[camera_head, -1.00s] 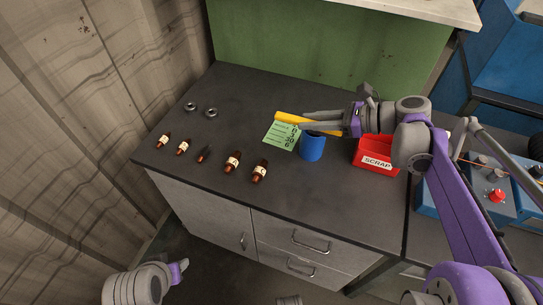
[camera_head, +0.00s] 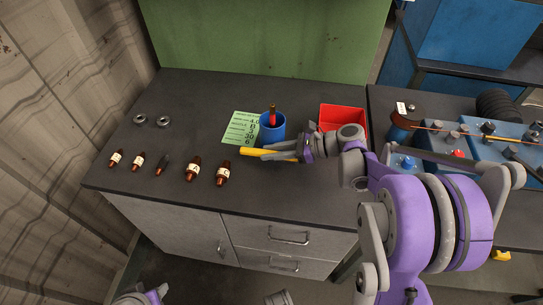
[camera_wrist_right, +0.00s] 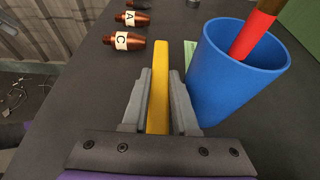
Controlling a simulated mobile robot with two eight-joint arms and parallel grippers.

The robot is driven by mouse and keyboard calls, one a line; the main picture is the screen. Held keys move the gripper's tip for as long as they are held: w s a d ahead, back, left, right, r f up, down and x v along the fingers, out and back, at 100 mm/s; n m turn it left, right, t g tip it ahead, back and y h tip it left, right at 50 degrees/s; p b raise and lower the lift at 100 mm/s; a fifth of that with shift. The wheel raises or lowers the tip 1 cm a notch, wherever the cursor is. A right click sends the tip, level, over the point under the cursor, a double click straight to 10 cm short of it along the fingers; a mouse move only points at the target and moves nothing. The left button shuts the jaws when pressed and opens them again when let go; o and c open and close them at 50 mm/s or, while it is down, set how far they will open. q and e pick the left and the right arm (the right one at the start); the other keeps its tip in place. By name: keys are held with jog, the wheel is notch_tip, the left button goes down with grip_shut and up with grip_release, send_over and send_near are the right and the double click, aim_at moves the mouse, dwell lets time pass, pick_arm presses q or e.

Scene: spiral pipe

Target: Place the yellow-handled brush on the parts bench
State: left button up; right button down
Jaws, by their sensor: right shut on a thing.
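My right gripper (camera_head: 283,152) is shut on the yellow handle (camera_head: 255,151) of the brush. The handle points left, low over the dark bench top (camera_head: 200,110), just in front of a blue cup (camera_head: 272,130); I cannot tell whether it touches the bench. In the right wrist view the yellow handle (camera_wrist_right: 160,85) runs straight out between the two fingers (camera_wrist_right: 160,100), with the blue cup (camera_wrist_right: 232,75) close on its right. The brush's bristle end is not visible. The frames do not label which bench is the parts bench. My left gripper's fingers are out of view.
A red-handled tool (camera_head: 272,116) stands in the cup beside a green note (camera_head: 241,127). A red bin (camera_head: 343,118) is to the right. A second bench with blue devices (camera_head: 445,145) adjoins right.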

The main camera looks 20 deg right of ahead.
jog(key=shift+f, duration=0.95)
jog(key=shift+f, duration=0.25)
jog(key=c, duration=1)
grip_release()
jog(key=shift+o, duration=0.2)
jog(key=shift+r, duration=0.1)
